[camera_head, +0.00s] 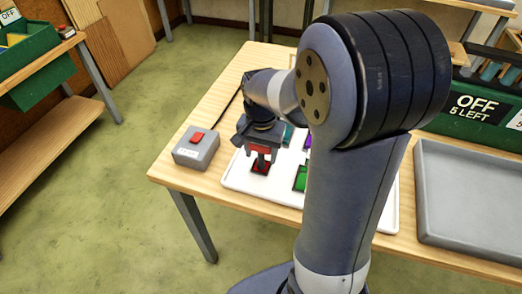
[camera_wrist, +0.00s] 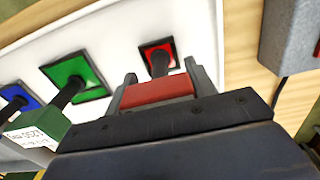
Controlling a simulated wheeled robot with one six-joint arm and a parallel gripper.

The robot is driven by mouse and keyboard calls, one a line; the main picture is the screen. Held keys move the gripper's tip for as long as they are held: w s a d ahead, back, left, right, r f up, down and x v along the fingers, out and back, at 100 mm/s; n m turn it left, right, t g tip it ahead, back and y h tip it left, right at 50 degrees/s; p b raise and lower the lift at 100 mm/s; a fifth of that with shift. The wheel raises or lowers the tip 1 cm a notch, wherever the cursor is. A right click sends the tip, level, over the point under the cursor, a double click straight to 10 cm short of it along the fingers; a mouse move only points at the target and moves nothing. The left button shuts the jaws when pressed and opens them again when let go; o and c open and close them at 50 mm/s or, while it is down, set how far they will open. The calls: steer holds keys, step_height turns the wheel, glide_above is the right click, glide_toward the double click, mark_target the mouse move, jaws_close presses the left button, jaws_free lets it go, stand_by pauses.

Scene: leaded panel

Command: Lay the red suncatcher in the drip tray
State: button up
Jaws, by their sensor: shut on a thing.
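The red suncatcher (camera_head: 260,169) is a small red pane with a dark rim at the left of the white board (camera_head: 233,182). A dark stem rises from it to a red grip block (camera_wrist: 155,92). My gripper (camera_head: 262,157) points down over it, its two fingers shut on that block in the wrist view. I cannot tell whether the pane touches the board. The drip tray appears to be the shallow grey tray (camera_head: 470,205) at the right of the table, empty where it shows. My arm hides part of the board.
Green (camera_wrist: 75,73), blue (camera_wrist: 14,98), teal and purple (camera_head: 307,141) panes share the board. A grey box with a red button (camera_head: 195,148) stands left of it. A green bin reading "OFF 5 LEFT" (camera_head: 455,126) stands behind the grey tray.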

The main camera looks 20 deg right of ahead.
steer(key=shift+f, duration=0.15)
steer(key=o, duration=1.1)
step_height(320, 180, up, 12)
steer(key=shift+r, duration=0.2)
steer(key=shift+f, duration=0.1)
